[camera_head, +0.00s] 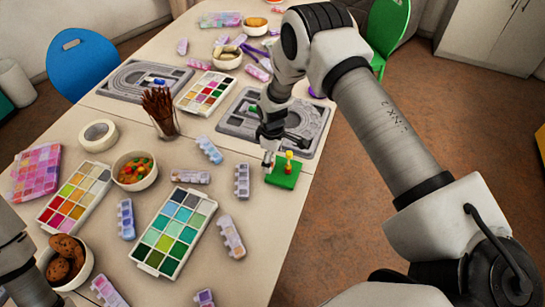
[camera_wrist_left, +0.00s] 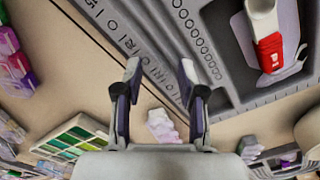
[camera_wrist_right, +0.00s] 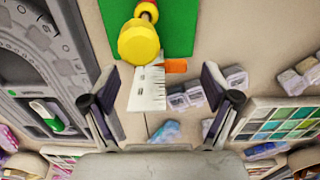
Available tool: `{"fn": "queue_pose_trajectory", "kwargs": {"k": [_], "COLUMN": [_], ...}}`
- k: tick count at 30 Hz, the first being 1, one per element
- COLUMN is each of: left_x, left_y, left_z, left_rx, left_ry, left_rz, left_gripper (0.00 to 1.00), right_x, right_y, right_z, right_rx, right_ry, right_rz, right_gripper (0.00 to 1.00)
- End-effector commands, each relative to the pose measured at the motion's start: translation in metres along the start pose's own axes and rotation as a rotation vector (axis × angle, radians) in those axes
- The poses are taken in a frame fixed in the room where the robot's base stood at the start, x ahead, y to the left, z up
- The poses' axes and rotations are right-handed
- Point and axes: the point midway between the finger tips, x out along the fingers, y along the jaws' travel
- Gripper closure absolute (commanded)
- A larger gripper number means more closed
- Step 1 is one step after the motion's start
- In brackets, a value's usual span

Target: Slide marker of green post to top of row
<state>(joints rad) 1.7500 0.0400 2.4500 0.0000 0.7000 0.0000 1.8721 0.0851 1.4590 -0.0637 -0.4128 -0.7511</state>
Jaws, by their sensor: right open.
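A green base (camera_head: 284,175) with a post carrying a yellow bead (camera_head: 289,154) and some red stands near the table's right edge. In the right wrist view the green base (camera_wrist_right: 176,22) is at the top, with a large yellow ball (camera_wrist_right: 139,42) and red behind it. A white strip with tick marks (camera_wrist_right: 147,90) stands below the ball, with an orange marker (camera_wrist_right: 176,66) at its upper right side. My right gripper (camera_wrist_right: 160,84) is open, its fingers apart on either side of the strip, not visibly touching it. My left gripper (camera_wrist_left: 160,72) is open and empty.
Grey bead boards (camera_head: 140,80) lie at the back left and under my right arm (camera_head: 315,125). Paint palettes (camera_head: 175,232), a bowl of beads (camera_head: 135,170), a cookie bowl (camera_head: 66,262) and several pill boxes (camera_head: 242,181) crowd the left. The table's right front edge is clear.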

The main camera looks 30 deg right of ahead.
Motion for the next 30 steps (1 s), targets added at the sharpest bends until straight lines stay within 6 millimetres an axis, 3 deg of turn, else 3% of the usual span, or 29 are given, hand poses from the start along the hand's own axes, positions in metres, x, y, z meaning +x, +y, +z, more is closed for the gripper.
{"fn": "queue_pose_trajectory", "kwargs": {"k": [5, 15, 18, 30], "left_x": [0.0, 0.0, 0.0, 0.0], "left_y": [0.0, 0.0, 0.0, 0.0], "left_z": [0.0, 0.0, 0.0, 0.0], "left_rx": [0.0, 0.0, 0.0, 0.0], "left_ry": [0.0, 0.0, 0.0, 0.0], "left_rz": [0.0, 0.0, 0.0, 0.0], "left_gripper": [0.6, 0.6, 0.6, 0.6], "right_x": [-0.014, -0.096, -0.112, -0.12], "right_y": [0.001, 0.001, 0.0, 0.0], "right_z": [-0.001, -0.001, 0.0, 0.0], "right_rx": [0.0, 0.0, 0.0, 0.0], "right_ry": [0.003, 0.002, 0.001, 0.0], "right_rz": [0.002, 0.002, 0.0, 0.0], "right_gripper": [0.13, 0.13, 0.13, 0.13]}}
